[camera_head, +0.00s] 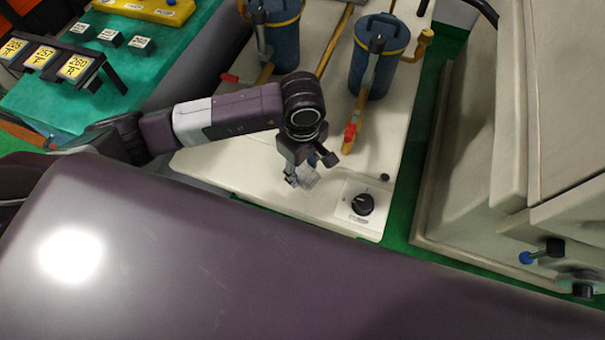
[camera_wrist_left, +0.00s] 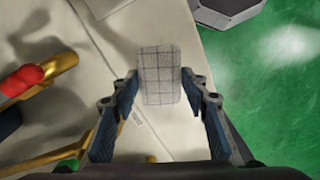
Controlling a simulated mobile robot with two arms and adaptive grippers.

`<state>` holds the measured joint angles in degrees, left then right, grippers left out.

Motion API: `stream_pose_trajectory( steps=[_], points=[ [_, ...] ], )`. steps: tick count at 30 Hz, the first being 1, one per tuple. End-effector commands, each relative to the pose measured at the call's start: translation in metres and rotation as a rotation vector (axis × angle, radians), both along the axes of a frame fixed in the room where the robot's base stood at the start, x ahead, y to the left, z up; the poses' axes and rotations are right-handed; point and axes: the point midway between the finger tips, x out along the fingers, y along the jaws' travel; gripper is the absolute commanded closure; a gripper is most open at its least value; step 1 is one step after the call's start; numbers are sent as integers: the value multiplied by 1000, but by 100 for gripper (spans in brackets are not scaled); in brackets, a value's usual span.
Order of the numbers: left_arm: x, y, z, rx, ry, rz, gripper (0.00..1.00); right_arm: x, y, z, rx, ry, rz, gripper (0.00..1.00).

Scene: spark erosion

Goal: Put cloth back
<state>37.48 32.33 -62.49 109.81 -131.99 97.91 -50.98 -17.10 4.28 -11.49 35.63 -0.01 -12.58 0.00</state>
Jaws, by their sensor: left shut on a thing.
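The cloth (camera_wrist_left: 160,72) is a small grey checked pad. My left gripper (camera_wrist_left: 160,88) is shut on it, with one finger at each side of the cloth in the left wrist view. In the head view the left gripper (camera_head: 305,172) holds the grey cloth (camera_head: 309,180) over the front part of the cream panel (camera_head: 250,165), left of a black knob. I cannot tell whether the cloth touches the panel. My right gripper is not in view.
Two blue canisters (camera_head: 377,72) with brass pipes and red-handled valves stand behind the gripper. The black knob (camera_head: 362,204) sits on the panel's front right. A large beige machine (camera_head: 480,150) is at the right. Labelled blocks (camera_head: 75,67) lie on a green surface at the left.

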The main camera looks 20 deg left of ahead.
Motion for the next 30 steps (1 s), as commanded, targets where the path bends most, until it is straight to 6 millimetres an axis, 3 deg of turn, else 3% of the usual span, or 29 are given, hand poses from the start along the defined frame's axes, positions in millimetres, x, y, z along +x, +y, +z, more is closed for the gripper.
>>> stream_pose_trajectory(
  steps=[9, 22, 23, 27, 30],
  points=[
    [-1, 0, -40, 1, 2, 1, 78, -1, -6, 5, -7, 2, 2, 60],
    [0, 0, -49, 0, -1, -1, 78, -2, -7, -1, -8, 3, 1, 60],
    [0, 0, -48, 0, -1, -1, 58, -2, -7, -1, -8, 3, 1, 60],
    [0, 0, -47, 0, -1, -1, 42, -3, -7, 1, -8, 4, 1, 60],
    [0, 0, -47, 0, -1, 0, 41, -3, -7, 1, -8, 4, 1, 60]
  ],
)
